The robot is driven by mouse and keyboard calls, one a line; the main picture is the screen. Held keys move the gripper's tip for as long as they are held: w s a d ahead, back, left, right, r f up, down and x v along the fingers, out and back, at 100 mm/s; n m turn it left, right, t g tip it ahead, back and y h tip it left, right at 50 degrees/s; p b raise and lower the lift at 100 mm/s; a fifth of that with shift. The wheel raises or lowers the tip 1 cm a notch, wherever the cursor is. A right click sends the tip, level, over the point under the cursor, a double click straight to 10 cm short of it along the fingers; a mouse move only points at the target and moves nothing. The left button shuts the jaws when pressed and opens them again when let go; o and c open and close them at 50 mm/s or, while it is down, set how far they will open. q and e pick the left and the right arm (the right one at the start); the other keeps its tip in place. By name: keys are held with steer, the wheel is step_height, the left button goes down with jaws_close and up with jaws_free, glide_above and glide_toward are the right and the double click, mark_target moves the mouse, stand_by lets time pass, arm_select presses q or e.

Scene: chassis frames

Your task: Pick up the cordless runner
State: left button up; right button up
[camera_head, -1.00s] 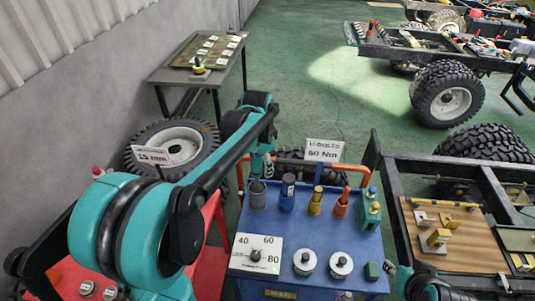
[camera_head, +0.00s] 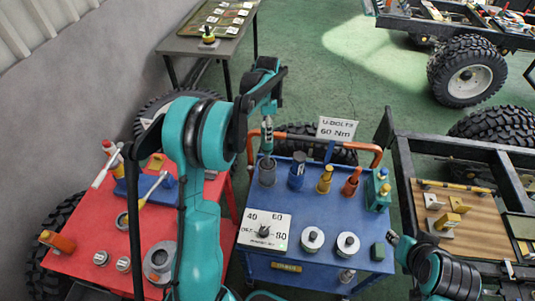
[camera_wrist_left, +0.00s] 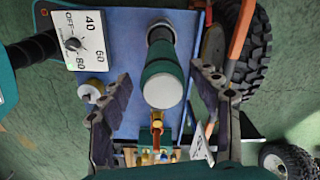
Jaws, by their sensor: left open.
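What I take to be the cordless runner (camera_wrist_left: 163,90) is a dark green-grey cylinder with a pale round end towards the camera in the left wrist view. It appears to stand upright in the grey cup (camera_head: 267,174) on the blue cart. My left gripper (camera_wrist_left: 160,78) is open, with one finger on each side of the cylinder. A gap shows on both sides. In the head view my left arm hides most of the gripper above the cup. My right arm (camera_head: 440,272) is at the lower right; its fingers cannot be made out.
The blue cart (camera_head: 318,245) also bears a dark blue cup (camera_head: 297,172), yellow (camera_head: 324,181) and orange (camera_head: 351,182) holders, a dial panel (camera_head: 263,231) and silver knobs. An orange rail (camera_head: 372,152) runs behind. A red cart (camera_head: 85,235) stands left, a chassis frame (camera_head: 403,180) right.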

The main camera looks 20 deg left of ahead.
arm_select(q)
glide_above(267, 155)
steer(key=w, duration=0.2)
steer(key=f, duration=0.6)
steer(key=shift+w+a+f+b, duration=0.1)
steer(key=shift+a+f+b, duration=0.2)
steer(key=shift+a+f, duration=0.1)
jaws_close()
